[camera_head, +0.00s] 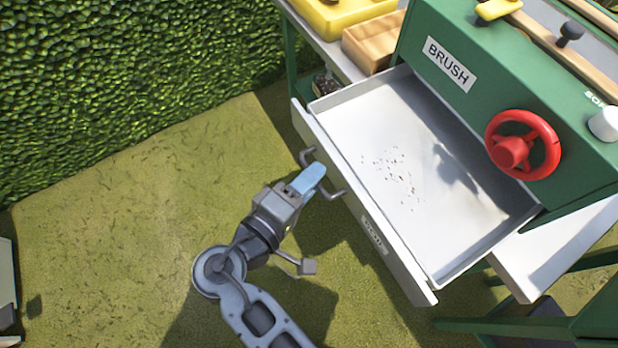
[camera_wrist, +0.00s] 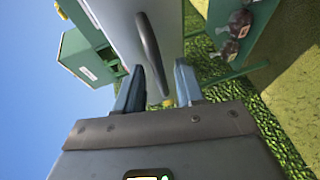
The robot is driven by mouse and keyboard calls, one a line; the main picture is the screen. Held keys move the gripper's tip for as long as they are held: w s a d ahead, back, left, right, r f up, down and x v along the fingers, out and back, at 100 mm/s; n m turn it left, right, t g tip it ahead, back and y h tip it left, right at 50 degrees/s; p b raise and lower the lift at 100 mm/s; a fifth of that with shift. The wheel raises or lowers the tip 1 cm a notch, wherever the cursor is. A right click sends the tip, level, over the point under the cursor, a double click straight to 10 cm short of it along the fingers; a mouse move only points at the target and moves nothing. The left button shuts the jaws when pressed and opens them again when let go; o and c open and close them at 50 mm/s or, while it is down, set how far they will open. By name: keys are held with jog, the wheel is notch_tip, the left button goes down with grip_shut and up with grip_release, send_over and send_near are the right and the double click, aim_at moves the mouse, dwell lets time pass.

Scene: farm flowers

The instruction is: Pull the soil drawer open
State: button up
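The soil drawer (camera_head: 408,268) is a pale grey tray pulled well out of the green machine, with a few dark specks on its floor. Its front carries a small label, too small to read surely, and a dark bar handle (camera_head: 337,193). My gripper (camera_head: 312,176) is at the handle, its blue fingers partly covering the bar's middle. In the wrist view the handle (camera_wrist: 150,50) runs between the two fingers of my gripper (camera_wrist: 160,72). The fingers are apart, with gaps showing beside the bar; I cannot tell whether either touches it.
The green machine (camera_head: 430,30) has a BRUSH label and a red wheel (camera_head: 523,145). A wooden block (camera_head: 373,42) and a yellow tray (camera_head: 340,15) lie on the bench behind. A hedge (camera_head: 120,80) stands at left.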

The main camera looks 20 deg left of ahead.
jog(key=v, duration=0.8)
jog(key=shift+b, duration=0.35)
jog(key=shift+w+f, duration=0.1)
jog(key=s+d+f+m+g+y, duration=0.2)
jog(key=s+d+f+g+y, duration=0.15)
jog(key=d+f, duration=0.35)
jog(key=s+d+f+m+g+y, duration=0.25)
jog(key=s+d+f, duration=0.2)
jog(key=d, duration=0.45)
jog(key=s+d+r+m+t+h, duration=0.1)
jog(key=s+d+r+m+t, duration=0.2)
jog(key=d+r, duration=0.6)
jog(key=s+d+r+m+t+h, duration=0.1)
jog(key=s+d+r+m, duration=0.5)
jog(key=r, duration=0.6)
jog(key=d+t, duration=0.1)
jog(key=d, duration=0.1)
jog(key=shift+s+d+r+t, duration=0.3)
jog(key=shift+d+r+t, duration=0.05)
jog(key=shift+d+t, duration=0.05)
